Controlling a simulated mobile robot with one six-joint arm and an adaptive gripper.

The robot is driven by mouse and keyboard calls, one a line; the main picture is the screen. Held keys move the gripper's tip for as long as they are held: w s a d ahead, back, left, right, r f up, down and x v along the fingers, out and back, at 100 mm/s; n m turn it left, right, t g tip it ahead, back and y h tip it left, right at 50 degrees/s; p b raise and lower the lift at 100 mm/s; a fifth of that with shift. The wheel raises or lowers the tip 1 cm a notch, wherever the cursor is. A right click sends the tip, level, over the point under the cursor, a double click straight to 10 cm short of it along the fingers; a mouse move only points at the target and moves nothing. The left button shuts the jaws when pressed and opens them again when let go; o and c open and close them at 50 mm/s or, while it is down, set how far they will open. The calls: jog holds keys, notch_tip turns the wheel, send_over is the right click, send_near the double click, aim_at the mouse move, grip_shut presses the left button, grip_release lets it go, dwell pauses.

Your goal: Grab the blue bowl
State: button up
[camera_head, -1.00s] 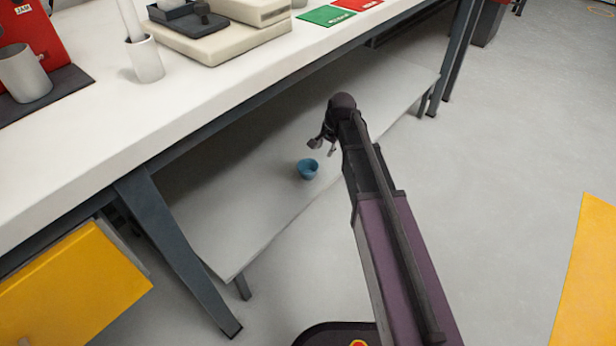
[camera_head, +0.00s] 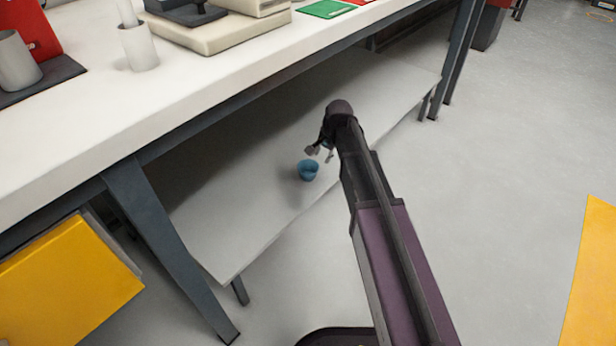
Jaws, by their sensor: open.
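The small blue bowl (camera_head: 308,171) stands upright on the lower shelf (camera_head: 262,205) under the workbench, close to the shelf's front edge. My gripper (camera_head: 319,154) is open and empty, just above and slightly to the right of the bowl. The fingertips look close to the bowl's rim. I cannot tell whether they touch it. My arm comes in from the lower right over the floor, and part of the gripper is hidden behind its end.
The white bench top (camera_head: 215,85) overhangs the shelf, with a dark leg (camera_head: 165,250) at the left. A yellow panel (camera_head: 70,285) is at the lower left. The shelf around the bowl is bare. Open floor (camera_head: 500,200) lies to the right.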

aim_at(307, 169)
jog(key=shift+b+x, duration=2.15)
jog(key=shift+x, duration=0.35)
jog(key=shift+b+x, duration=2.5)
jog(key=shift+x, duration=0.1)
jog(key=shift+w, duration=0.1)
grip_shut()
